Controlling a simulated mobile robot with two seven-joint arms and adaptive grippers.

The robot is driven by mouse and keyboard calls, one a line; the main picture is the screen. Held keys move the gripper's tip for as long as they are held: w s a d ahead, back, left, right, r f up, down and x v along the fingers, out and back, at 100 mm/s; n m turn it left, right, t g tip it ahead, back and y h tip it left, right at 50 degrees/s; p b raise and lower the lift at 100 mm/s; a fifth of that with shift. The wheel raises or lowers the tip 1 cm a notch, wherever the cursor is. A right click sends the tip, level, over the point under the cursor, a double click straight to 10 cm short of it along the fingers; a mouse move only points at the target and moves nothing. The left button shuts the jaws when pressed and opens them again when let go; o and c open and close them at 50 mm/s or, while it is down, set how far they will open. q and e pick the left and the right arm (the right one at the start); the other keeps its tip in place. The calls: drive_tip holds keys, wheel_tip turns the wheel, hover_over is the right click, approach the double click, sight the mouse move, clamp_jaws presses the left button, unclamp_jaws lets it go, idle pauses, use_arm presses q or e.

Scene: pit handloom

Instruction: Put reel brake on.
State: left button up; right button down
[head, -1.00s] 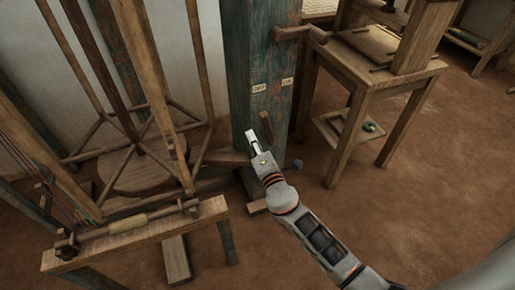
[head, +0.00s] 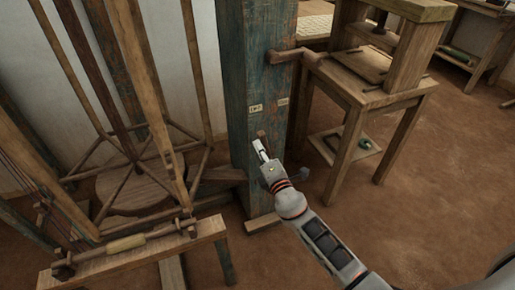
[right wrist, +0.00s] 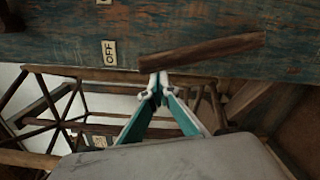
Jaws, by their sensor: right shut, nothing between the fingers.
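The reel brake is a short brown wooden lever (head: 262,134) on the front of the blue-painted post (head: 260,60). In the right wrist view the whole lever (right wrist: 215,52) shows, with its upper end tilted toward the OFF side. The OFF label (head: 255,109) and the ON label (head: 282,101) sit above it. My right gripper (head: 259,145) is shut and empty, its tips beside the lever and partly covering it in the head view. In the right wrist view its tips (right wrist: 158,78) are close to the lever's upper end; I cannot tell whether they touch. My left gripper is not in view.
The spoked wooden reel frame (head: 135,165) stands left of the post. A bench with a wooden roller (head: 125,243) is at the lower left. A wooden table (head: 375,90) stands close on the right. The brown floor at the lower right is clear.

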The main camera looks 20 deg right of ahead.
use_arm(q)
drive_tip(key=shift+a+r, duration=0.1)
use_arm(e)
drive_tip(key=d+r+m, duration=0.1)
drive_tip(key=d+m, duration=0.5)
drive_tip(key=d, duration=0.3)
drive_tip(key=shift+w+d+r+m, duration=0.15)
drive_tip(key=shift+d+m, duration=0.15)
drive_tip(key=shift+d, duration=0.05)
